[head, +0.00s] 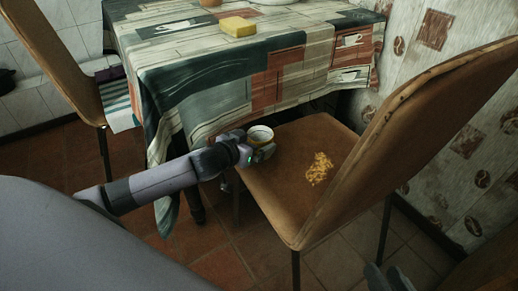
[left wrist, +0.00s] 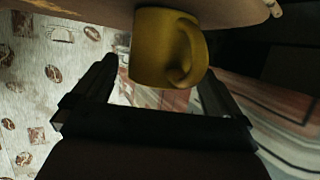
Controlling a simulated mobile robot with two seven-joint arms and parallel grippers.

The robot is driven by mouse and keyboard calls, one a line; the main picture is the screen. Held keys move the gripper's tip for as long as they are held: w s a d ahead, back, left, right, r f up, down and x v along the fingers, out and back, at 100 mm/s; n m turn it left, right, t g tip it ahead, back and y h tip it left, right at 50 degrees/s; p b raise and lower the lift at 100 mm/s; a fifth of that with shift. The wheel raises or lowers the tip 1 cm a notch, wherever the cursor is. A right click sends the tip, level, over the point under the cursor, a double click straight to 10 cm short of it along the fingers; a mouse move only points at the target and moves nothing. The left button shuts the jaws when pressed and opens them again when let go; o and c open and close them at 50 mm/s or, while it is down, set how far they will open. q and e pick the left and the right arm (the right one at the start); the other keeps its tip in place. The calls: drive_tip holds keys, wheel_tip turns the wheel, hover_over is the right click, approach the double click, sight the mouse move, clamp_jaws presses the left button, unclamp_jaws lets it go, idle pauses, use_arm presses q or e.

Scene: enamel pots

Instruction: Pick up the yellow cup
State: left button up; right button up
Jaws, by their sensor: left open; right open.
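The yellow cup (head: 260,134) stands on the brown chair seat near the table, its pale inside showing in the head view. My left gripper (head: 260,150) is at the cup, on its near side, and partly hides it. In the left wrist view the cup (left wrist: 158,40) appears between the two spread fingers of the left gripper (left wrist: 158,68), with its handle towards the right finger. The jaws are open, and I see no clear contact with the cup. My right gripper (head: 388,279) shows only as dark fingers at the bottom edge, open and away from the cup.
The chair (head: 290,205) has a tall backrest on the right and a patch of yellow crumbs (head: 319,169) on its seat. The table (head: 225,75) with a patterned cloth stands behind, bearing a yellow sponge (head: 238,26). Another chair (head: 50,55) is at left.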

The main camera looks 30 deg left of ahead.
use_arm(q)
drive_tip(key=shift+x, duration=0.95)
drive_tip(key=c, duration=1.1)
